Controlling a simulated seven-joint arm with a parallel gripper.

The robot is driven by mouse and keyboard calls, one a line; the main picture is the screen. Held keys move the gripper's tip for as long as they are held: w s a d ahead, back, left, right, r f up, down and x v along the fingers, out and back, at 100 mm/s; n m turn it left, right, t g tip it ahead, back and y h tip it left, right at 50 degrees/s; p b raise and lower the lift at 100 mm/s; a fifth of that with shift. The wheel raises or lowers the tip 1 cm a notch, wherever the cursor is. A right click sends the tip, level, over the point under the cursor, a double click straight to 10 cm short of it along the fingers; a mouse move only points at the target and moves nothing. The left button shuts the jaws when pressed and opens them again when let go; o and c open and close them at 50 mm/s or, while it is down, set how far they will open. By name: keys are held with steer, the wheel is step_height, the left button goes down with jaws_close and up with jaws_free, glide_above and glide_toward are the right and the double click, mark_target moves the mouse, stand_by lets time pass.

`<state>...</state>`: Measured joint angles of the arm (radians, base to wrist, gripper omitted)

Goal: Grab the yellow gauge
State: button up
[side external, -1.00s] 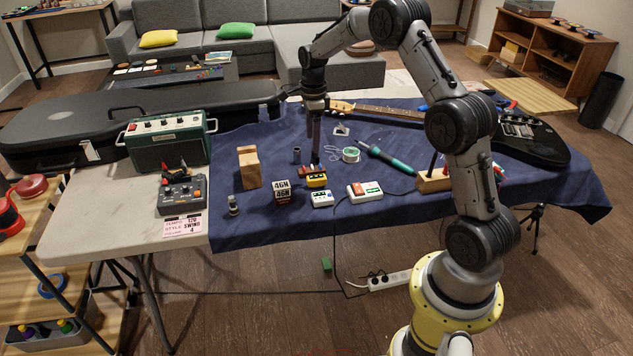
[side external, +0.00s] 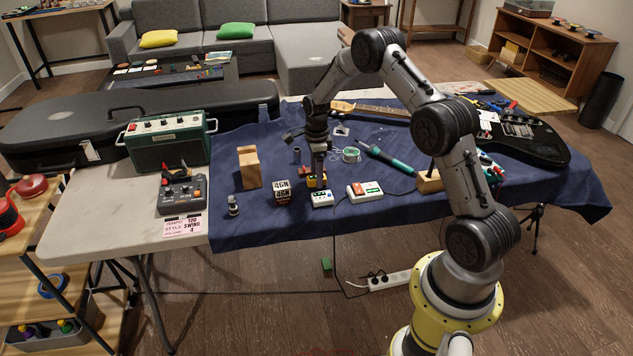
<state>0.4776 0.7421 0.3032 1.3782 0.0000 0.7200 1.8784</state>
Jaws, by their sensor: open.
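The yellow gauge (side external: 317,181) is a small yellow block on the blue cloth, near the middle of the table. My gripper (side external: 319,174) points down over it, with its fingers at the gauge and covering much of its upper part. The jaws are open. Whether the fingers stand on both sides of the gauge or just above it is hard to tell at this size.
Close around are a black-and-white box marked 4GN (side external: 282,191), a small white device (side external: 322,199), a white device with a red part (side external: 365,191) and a wooden block (side external: 249,167). A solder spool (side external: 351,155) and a teal-handled tool (side external: 390,158) lie behind to the right.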

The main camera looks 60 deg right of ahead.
step_height(320, 180, down, 2)
steer(key=shift+f, duration=0.1)
jaws_close()
stand_by(0.4)
